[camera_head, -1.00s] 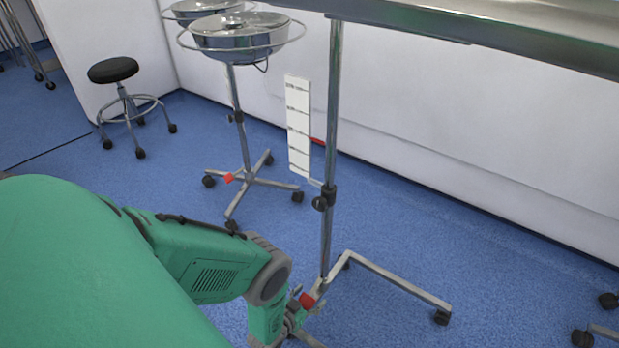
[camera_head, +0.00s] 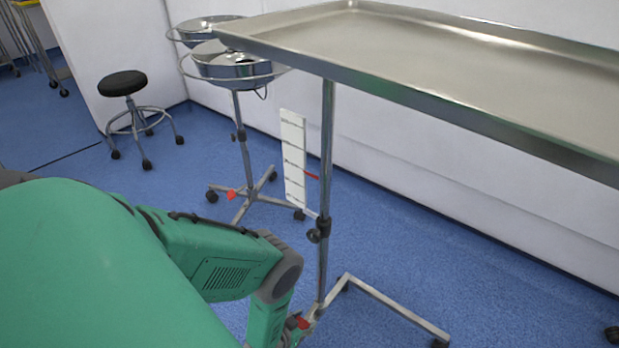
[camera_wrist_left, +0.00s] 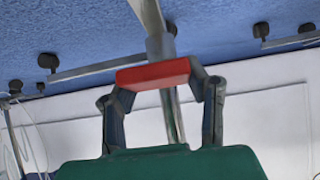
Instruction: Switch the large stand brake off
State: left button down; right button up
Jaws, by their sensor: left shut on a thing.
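The large stand's steel pole (camera_head: 327,160) rises from a metal floor frame (camera_head: 395,308) to a wide tray (camera_head: 480,65). Its red brake (camera_head: 303,322) is low at the foot of the pole, near the bottom edge of the head view. My left gripper (camera_head: 294,326) is down at the brake, partly cut off by the picture's edge. In the left wrist view the red brake (camera_wrist_left: 153,75) lies between the two fingers of my left gripper (camera_wrist_left: 162,82), which is shut on it. My right gripper is not in view.
A smaller stand with steel bowls (camera_head: 233,68) and its own red brake (camera_head: 232,194) stands behind, left of the pole. A white labelled strip (camera_head: 293,160) is beside the pole. A black stool (camera_head: 123,84) is at left.

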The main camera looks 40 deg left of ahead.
pick_arm(q)
jog(key=shift+s+r+g+p, duration=0.2)
jog(key=shift+r+g+p, duration=0.1)
jog(key=shift+r+g, duration=0.25)
jog(key=shift+f, duration=0.1)
jog(key=shift+w+r, duration=0.25)
jog(key=shift+w, duration=0.1)
jog(key=c, duration=0.8)
grip_release()
jog(key=shift+c, duration=0.2)
jog(key=shift+s, duration=0.25)
jog(key=shift+s, duration=0.1)
jog(key=v, duration=1.1)
jog(key=shift+s+r, duration=0.25)
